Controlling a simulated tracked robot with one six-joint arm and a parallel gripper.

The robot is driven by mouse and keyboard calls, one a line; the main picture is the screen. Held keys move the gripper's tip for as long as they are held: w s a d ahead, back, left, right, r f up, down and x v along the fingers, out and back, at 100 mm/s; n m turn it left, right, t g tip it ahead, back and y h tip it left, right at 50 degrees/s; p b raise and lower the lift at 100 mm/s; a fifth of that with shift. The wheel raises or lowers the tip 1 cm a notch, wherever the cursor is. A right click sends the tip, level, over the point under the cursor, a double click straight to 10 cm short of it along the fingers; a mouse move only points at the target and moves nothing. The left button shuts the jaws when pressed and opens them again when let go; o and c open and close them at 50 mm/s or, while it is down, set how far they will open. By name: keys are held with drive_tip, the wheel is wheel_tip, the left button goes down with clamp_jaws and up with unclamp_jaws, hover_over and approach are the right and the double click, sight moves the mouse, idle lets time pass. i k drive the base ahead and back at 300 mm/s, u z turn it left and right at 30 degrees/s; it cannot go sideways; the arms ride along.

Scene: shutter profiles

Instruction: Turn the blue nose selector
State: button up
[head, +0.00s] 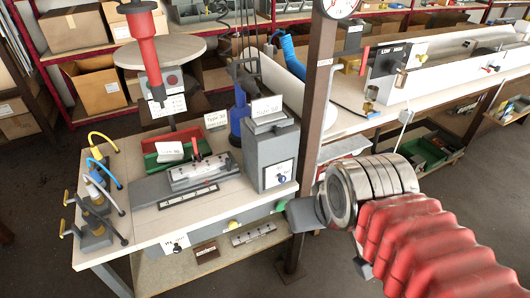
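A small dark selector knob with a bluish tint (281,177) sits on a white plate on the front of a grey box (268,150), at the right end of the workbench. It is too small to read its setting or to be sure it is the blue nose selector. My arm comes in from the lower right with red bellows and a silver wrist. My gripper (302,216) shows as a grey piece left of the wrist, below and right of the knob and seemingly apart from it. Its fingers are not clear, and I cannot tell whether they are open.
The workbench (150,222) carries a grey fixture (195,175), valves with blue and yellow hoses (100,165) and a red-handled tool (145,45). Another knob (177,247) is on its front edge. A brown post (318,110) stands right of the grey box.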

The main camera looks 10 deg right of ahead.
sight(282, 179)
drive_tip(key=z, duration=0.05)
drive_tip(key=i, duration=1)
drive_tip(key=u, duration=0.05)
